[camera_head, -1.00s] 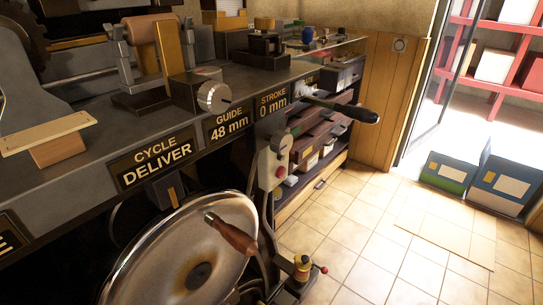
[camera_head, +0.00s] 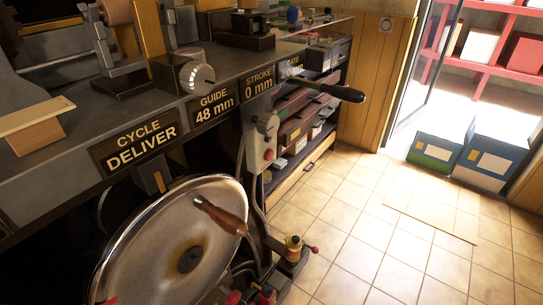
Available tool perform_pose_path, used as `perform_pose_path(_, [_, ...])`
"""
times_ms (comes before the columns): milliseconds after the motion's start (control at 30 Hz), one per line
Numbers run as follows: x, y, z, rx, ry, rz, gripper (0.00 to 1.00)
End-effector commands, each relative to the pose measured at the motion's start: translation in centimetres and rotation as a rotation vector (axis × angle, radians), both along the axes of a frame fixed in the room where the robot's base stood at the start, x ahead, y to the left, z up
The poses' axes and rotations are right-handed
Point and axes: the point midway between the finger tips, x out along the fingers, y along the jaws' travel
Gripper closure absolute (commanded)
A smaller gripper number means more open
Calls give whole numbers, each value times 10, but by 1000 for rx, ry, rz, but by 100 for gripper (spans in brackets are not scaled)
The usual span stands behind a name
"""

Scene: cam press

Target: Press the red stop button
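A small pale grey control box (camera_head: 257,143) hangs below the front edge of the machine bench, near the middle of the view. A round red button (camera_head: 268,155) sits on its face, toward the lower right. The picture does not show any lettering on the button. Nothing stands in front of the box, and the button looks clear. My gripper is not in view.
A large metal handwheel with a wooden handle (camera_head: 220,216) stands in front, left of and below the box. A dark-gripped lever (camera_head: 340,92) juts out at upper right. A valve assembly (camera_head: 292,250) stands below. Tiled floor (camera_head: 385,235) is open at right.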

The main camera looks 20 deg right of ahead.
Motion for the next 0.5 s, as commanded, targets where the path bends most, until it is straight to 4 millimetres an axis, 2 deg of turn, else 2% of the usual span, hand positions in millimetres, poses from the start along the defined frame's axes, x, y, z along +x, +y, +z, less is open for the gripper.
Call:
perform_pose_path(67, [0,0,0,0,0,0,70])
perform_pose_path(367, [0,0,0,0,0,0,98])
perform_pose_path(500, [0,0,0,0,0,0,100])
